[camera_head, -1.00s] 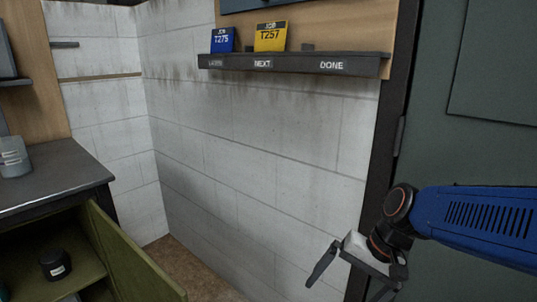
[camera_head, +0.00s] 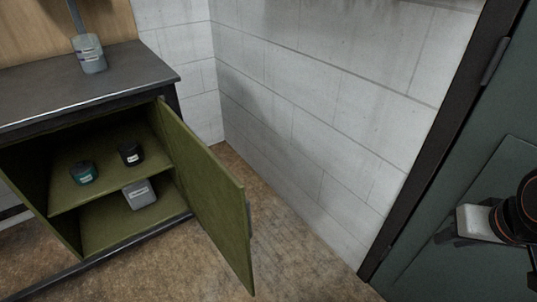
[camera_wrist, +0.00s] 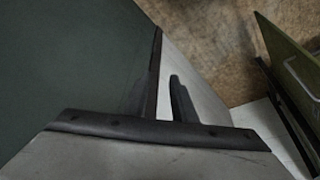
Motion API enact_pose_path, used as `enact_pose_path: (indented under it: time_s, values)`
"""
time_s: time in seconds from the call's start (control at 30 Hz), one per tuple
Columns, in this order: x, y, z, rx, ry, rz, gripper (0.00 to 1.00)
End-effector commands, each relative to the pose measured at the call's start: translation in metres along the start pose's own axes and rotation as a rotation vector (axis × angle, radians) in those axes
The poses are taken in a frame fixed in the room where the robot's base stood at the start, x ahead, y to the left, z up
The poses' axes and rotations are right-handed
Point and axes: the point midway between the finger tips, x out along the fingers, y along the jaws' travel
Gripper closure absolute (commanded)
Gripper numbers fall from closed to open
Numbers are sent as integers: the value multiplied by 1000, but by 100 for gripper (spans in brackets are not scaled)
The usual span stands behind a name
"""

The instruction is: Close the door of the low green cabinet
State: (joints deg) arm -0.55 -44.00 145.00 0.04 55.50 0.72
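The low green cabinet (camera_head: 63,205) stands at the left in the head view, under a dark worktop. Its green door (camera_head: 215,195) is swung wide open toward the room, with a grey handle (camera_head: 248,218) on its outer face. The door also shows at the right edge of the wrist view (camera_wrist: 285,50). My gripper (camera_head: 450,236) is at the far right of the head view, well away from the door and in front of a dark green room door. Its fingers (camera_wrist: 163,95) look apart and empty in the wrist view, with white wall between them.
Inside the cabinet are a teal jar (camera_head: 83,173), a black jar (camera_head: 130,154) and a grey container (camera_head: 139,194). Another grey container (camera_head: 89,54) stands on the worktop (camera_head: 60,85). Brown floor (camera_head: 290,255) is clear between cabinet door and white wall (camera_head: 330,120).

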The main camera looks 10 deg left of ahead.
Motion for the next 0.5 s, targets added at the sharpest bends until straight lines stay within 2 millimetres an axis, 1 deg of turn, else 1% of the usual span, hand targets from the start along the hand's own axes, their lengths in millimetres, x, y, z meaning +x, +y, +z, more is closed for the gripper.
enact_pose_path:
  time_s: [0.03, 0.07, 0.1, 0.17, 0.27, 0.4, 0.47, 0.5]
  values:
    - [-1, -4, -5, 7, -9, -9, 88]
    - [-1, -7, -8, 17, -16, -16, 96]
    - [-2, -13, -14, 32, -28, -28, 100]
    - [-4, -23, -25, 61, -50, -48, 100]
    - [-6, -46, -45, 121, -101, -85, 100]
    - [-9, -83, -71, 207, -180, -126, 100]
    - [-10, -100, -81, 243, -217, -138, 100]
    - [-10, -112, -87, 268, -242, -145, 100]
